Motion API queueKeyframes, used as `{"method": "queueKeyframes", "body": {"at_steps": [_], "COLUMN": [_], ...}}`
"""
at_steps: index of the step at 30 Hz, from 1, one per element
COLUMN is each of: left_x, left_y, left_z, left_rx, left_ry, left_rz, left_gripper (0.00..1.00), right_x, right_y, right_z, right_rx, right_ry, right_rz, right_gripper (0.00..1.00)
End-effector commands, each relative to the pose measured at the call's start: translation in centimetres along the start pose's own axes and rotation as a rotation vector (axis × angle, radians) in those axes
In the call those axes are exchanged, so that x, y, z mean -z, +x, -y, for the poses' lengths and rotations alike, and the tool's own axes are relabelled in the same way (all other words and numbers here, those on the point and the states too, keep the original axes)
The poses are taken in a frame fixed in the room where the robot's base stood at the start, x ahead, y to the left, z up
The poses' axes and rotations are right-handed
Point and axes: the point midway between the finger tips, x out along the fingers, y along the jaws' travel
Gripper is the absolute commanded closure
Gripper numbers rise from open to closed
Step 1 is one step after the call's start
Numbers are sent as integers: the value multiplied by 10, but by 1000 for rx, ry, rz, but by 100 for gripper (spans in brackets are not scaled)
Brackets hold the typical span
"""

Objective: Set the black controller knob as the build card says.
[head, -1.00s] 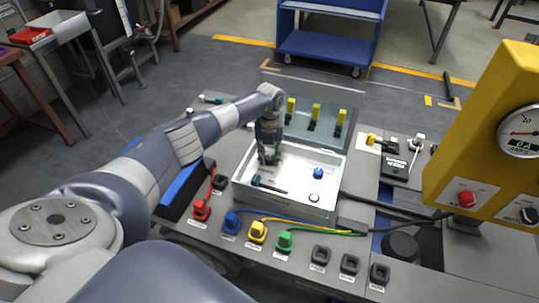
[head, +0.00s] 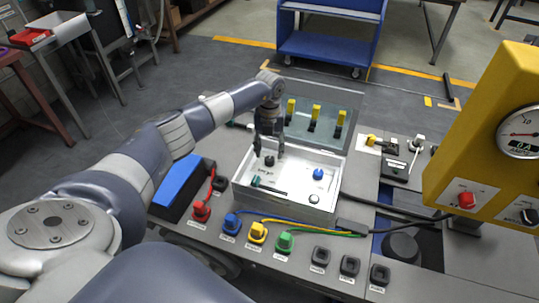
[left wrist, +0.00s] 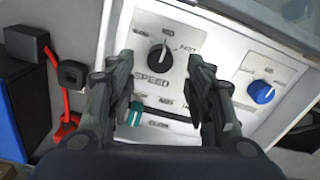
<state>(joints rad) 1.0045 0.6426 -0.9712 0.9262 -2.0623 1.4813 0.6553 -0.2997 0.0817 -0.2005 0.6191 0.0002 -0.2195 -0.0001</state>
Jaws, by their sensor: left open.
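The black controller knob (head: 269,161) sits on the white panel inside the open grey box (head: 318,211). In the left wrist view the black knob (left wrist: 160,57) has a pale mark towards the top, with "SPEED" printed below it; other scale words are too small to read surely. My left gripper (head: 268,151) is above the knob, apart from it. In the left wrist view its two fingers (left wrist: 160,68) are open, one on each side of the knob, with nothing between them. My right gripper is not in view. I cannot make out a build card.
A blue knob (head: 318,174) and a teal-handled slider (head: 256,181) share the panel. The clear lid (head: 300,130) stands behind. Red, blue, yellow and green plugs (head: 285,242) and cables line the front. A yellow meter post (head: 480,130) stands at right.

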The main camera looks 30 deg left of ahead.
Motion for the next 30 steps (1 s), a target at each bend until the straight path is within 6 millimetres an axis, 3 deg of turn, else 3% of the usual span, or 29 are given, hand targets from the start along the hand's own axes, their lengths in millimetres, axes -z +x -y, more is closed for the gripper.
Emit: {"method": "queueKeyframes", "body": {"at_steps": [6,12,30], "left_x": [-1,0,0], "left_y": [-48,-72,-77], "left_z": [0,0,0], "left_rx": [1,0,0], "left_ry": [0,0,0], "left_rz": [3,-1,-2], "left_gripper": [52,52,52], "right_x": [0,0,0], "right_y": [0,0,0], "right_z": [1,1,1], "right_rx": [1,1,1], "right_ry": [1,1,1], "right_rz": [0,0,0], "right_gripper": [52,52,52]}}
